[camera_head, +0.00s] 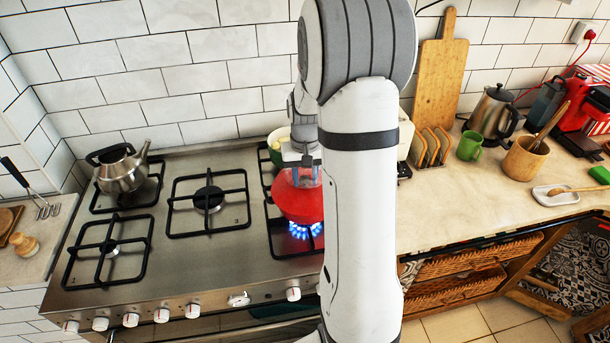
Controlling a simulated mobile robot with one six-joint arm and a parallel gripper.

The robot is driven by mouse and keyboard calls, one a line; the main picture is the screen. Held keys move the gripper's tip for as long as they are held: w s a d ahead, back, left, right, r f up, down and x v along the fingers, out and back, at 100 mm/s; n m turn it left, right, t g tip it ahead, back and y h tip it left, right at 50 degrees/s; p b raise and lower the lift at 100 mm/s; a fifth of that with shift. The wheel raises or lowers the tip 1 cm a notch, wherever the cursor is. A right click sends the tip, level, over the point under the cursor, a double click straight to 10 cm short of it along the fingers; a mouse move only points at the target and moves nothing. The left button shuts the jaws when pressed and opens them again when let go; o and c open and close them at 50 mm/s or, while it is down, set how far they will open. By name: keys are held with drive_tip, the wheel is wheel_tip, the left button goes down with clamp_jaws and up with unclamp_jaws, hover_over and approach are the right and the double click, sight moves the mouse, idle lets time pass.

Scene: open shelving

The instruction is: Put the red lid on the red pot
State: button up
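The red pot (297,205) sits on the front right burner of the stove, over a lit blue flame. My arm hides its right side. My gripper (301,174) points down just above the top of the pot, partly behind my arm. A paler red area under the fingers may be the red lid, but I cannot tell it apart from the pot or say whether it is held. The fingertips are too small and covered to show whether they are open or shut.
A steel kettle (122,170) stands on the back left burner. On the right counter are a toast rack (431,148), a green mug (469,146) and a wooden cup (524,160). The middle and front left burners are empty.

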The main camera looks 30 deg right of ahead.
sight(305, 179)
drive_tip(key=shift+o, duration=1.4)
drive_tip(key=shift+r, duration=0.1)
wheel_tip(305, 179, up, 12)
drive_tip(key=b, duration=0.2)
drive_tip(key=s+a+n+t, duration=0.1)
drive_tip(key=s+a+n, duration=0.1)
drive_tip(key=s+a, duration=0.5)
drive_tip(key=s+a+n+t, duration=0.2)
drive_tip(key=s+a, duration=0.5)
drive_tip(key=s, duration=0.5)
drive_tip(key=shift+s+a+r+t, duration=0.2)
drive_tip(key=shift+s+r+t, duration=0.1)
drive_tip(key=shift+s+r, duration=0.1)
